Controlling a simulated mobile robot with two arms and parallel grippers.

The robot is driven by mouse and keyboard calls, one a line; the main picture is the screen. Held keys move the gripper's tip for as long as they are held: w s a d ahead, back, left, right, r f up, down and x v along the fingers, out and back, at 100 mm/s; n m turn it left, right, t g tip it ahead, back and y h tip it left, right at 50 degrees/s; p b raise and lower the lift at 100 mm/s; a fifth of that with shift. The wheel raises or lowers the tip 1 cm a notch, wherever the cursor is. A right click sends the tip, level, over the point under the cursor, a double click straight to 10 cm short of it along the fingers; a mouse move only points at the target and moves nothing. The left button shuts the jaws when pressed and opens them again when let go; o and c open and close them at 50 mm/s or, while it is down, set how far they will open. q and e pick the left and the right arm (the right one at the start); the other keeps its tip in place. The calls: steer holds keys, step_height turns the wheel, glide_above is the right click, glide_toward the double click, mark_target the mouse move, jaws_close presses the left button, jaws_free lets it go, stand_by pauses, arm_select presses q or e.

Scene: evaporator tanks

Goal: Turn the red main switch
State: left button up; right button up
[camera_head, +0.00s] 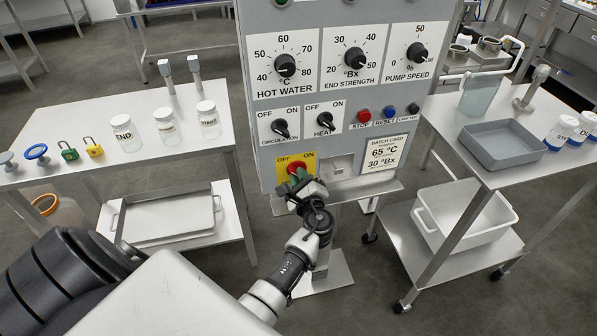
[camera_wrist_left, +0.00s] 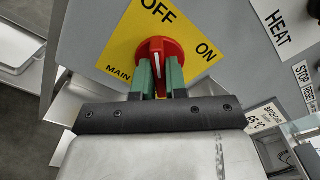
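The red main switch (camera_wrist_left: 160,48) is a round red knob on a yellow plate (camera_wrist_left: 118,40) marked OFF, ON and MAIN. In the head view the switch (camera_head: 298,168) is low on the left of the grey panel, partly hidden by my left gripper (camera_head: 299,179). In the left wrist view the green fingers of my left gripper (camera_wrist_left: 160,78) lie on both sides of the knob's grip bar, close against it. The white line on the knob points toward OFF. My right gripper is not in view.
Above the switch are the black circulation knob (camera_head: 281,129) and heat knob (camera_head: 325,122); the red stop button (camera_head: 364,116) is to the right. A left table (camera_head: 95,170) holds jars and padlocks. A right table (camera_head: 520,170) holds a grey tray (camera_head: 507,146).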

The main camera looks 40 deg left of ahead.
arm_select(q)
jaws_close()
steer(key=shift+m+p, duration=0.85)
steer(key=shift+m, duration=0.15)
steer(key=shift+m+p, duration=0.8)
steer(key=shift+m, duration=0.2)
